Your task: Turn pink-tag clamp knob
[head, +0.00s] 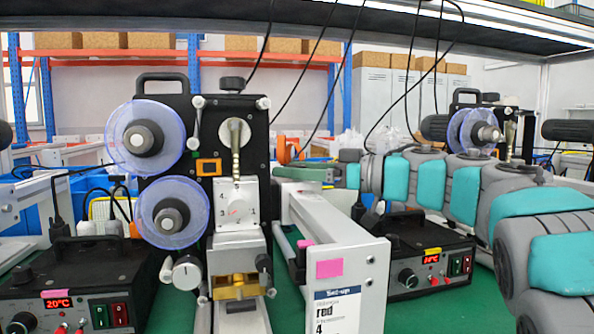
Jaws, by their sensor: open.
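A black coder machine (215,140) with two clear-rimmed reels stands left of centre. A pink tag (329,268) is on the end plate of the white bracket (340,232), beside the machine. A smaller pink tag (305,243) shows farther back on the bracket. Another pink tag (52,293) is on the left control box. The machine has a white-faced knob (187,272) at lower left, a dark knob (264,263) at lower right and a black top knob (232,84). I cannot tell which is the clamp knob.
Control boxes stand at left (75,285) and right (430,255) on the green surface (285,310). The right box has a yellow tag. A second coder (490,125) stands behind my arm. Black cables hang from the overhead shelf (400,22).

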